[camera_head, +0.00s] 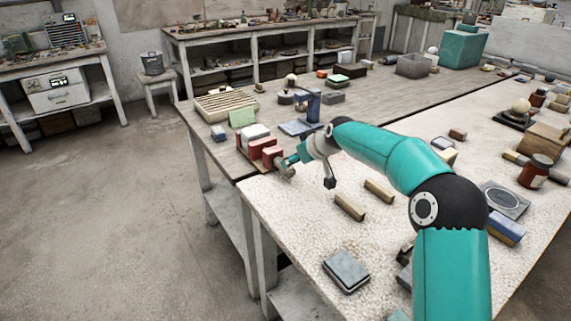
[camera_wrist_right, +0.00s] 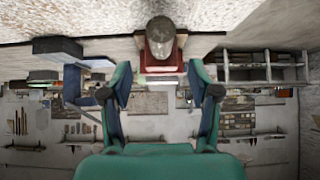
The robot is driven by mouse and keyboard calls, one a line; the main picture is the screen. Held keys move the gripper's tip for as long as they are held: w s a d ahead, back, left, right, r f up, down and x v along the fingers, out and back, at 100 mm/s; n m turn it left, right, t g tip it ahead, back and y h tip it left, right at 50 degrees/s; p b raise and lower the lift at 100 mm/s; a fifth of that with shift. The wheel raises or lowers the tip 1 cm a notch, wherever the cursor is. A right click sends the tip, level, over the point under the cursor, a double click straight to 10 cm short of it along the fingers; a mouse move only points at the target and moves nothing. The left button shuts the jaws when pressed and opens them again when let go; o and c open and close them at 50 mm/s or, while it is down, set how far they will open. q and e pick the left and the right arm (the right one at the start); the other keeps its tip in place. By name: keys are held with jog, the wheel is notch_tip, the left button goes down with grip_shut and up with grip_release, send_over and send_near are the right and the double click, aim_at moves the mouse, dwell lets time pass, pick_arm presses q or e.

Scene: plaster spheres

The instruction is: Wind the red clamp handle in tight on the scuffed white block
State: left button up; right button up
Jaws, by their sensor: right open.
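A clamp with red jaws (camera_head: 262,147) stands near the left edge of the table, with a white block (camera_head: 255,131) beside its red parts. In the right wrist view, a rounded grey-brown knob (camera_wrist_right: 160,32) shows in front of a red part (camera_wrist_right: 160,63) at the top centre. My right gripper (camera_head: 291,165) is at the near right side of the clamp. In the wrist view its two teal fingers (camera_wrist_right: 160,70) are spread apart, with the knob and red part beyond and between the tips. Contact cannot be told. My left gripper is not in view.
Two wooden bars (camera_head: 350,207) lie on the pale tabletop, with a dark grey box (camera_head: 346,271) nearer. A slatted tray (camera_head: 227,104), a green block (camera_head: 242,117) and a blue stand (camera_head: 313,106) are beyond the clamp. Open floor lies left of the table.

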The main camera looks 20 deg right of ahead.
jog(key=p+x, duration=0.1)
jog(key=x, duration=0.7)
jog(key=shift+a, duration=0.1)
jog(key=c, duration=1)
jog(key=shift+c, duration=0.8)
jog(key=shift+r, duration=0.1)
jog(key=shift+y, duration=0.3)
